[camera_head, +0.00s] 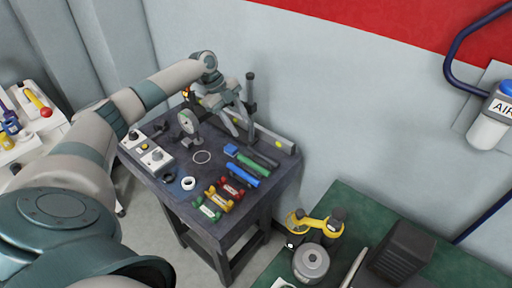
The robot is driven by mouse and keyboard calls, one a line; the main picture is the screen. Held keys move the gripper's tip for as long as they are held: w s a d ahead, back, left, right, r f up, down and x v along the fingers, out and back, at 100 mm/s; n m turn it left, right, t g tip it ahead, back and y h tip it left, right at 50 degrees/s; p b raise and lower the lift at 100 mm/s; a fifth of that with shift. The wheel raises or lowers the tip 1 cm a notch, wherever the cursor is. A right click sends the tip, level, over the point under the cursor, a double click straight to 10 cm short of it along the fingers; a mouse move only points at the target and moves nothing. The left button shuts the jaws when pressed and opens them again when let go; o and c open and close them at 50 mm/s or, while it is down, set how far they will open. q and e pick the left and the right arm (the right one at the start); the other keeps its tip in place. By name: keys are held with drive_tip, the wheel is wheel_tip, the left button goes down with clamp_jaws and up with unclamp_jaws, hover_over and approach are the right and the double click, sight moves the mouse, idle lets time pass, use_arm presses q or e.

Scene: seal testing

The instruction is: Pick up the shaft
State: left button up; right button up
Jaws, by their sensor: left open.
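My left arm reaches over the dark workbench (165,187) from the left. My left gripper (240,127) is open at the bench's back, pointing down close to a dark upright post (250,90). I cannot tell whether it touches anything. I cannot tell which piece is the shaft. The gripper and wrist partly hide the back of the bench. My right gripper is not in view.
A wall stands behind. A green table (345,203) with yellow-and-grey equipment is at lower right.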

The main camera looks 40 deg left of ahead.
use_arm(q)
drive_tip(key=shift+w+a+r, duration=0.4)
drive_tip(key=shift+r, duration=0.1)
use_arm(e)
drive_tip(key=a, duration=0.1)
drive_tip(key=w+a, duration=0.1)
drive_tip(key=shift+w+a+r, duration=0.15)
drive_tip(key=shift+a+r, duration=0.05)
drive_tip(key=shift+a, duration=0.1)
use_arm(q)
drive_tip(key=b, duration=0.5)
approach(261, 154)
drive_tip(key=x, duration=0.3)
drive_tip(key=shift+d+f, duration=0.15)
drive_tip(key=shift+f, duration=0.05)
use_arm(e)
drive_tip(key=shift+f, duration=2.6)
use_arm(q)
drive_tip(key=shift+b+x, duration=1.15)
drive_tip(key=shift+x, duration=1.45)
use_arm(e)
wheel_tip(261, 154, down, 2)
use_arm(q)
drive_tip(key=shift+c, duration=0.6)
